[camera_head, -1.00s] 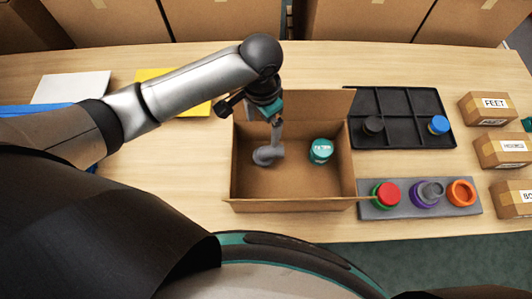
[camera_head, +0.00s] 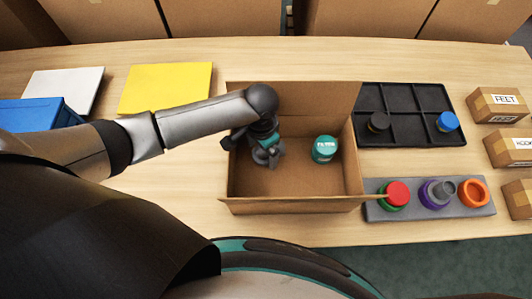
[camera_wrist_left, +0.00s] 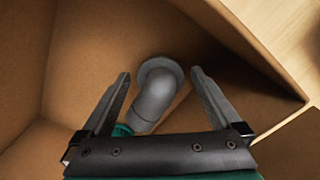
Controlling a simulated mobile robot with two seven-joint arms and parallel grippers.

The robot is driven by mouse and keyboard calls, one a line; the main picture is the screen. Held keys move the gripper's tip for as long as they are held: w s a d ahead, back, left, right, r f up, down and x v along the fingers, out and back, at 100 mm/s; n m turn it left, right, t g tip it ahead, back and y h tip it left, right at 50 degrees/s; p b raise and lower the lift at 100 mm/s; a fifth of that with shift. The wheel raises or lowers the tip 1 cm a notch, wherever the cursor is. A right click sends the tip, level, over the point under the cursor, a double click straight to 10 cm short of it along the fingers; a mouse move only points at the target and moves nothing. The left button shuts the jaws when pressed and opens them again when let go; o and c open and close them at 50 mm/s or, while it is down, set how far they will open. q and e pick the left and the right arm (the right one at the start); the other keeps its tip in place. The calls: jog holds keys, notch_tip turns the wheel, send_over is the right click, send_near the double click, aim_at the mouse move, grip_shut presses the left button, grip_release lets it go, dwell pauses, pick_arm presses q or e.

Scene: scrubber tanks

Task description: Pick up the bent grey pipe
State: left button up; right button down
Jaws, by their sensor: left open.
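The bent grey pipe (camera_wrist_left: 156,92) lies in the open cardboard box (camera_head: 300,205), toward its left side. In the left wrist view it sits between the two fingers of my left gripper (camera_wrist_left: 160,85), with its round flange toward the far end. My left gripper (camera_head: 268,158) is open and reaches down into the box over the pipe. In the head view the gripper hides most of the pipe. I cannot tell whether the fingers touch it. My right gripper is not in view.
A teal-lidded jar (camera_head: 324,149) stands in the box, right of the gripper. The box walls surround the gripper closely. A black divided tray (camera_head: 405,127) and a grey holder (camera_head: 410,208) with several coloured parts are at the right. Labelled cartons (camera_head: 497,105) stand beyond.

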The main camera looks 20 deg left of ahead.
pick_arm(q)
jog(key=shift+w+f, duration=0.1)
jog(key=shift+f, duration=0.75)
jog(key=shift+c, duration=0.3)
jog(key=c, duration=1.2)
jog(key=shift+r, duration=0.1)
jog(key=shift+c, duration=0.3)
jog(key=shift+r, duration=0.1)
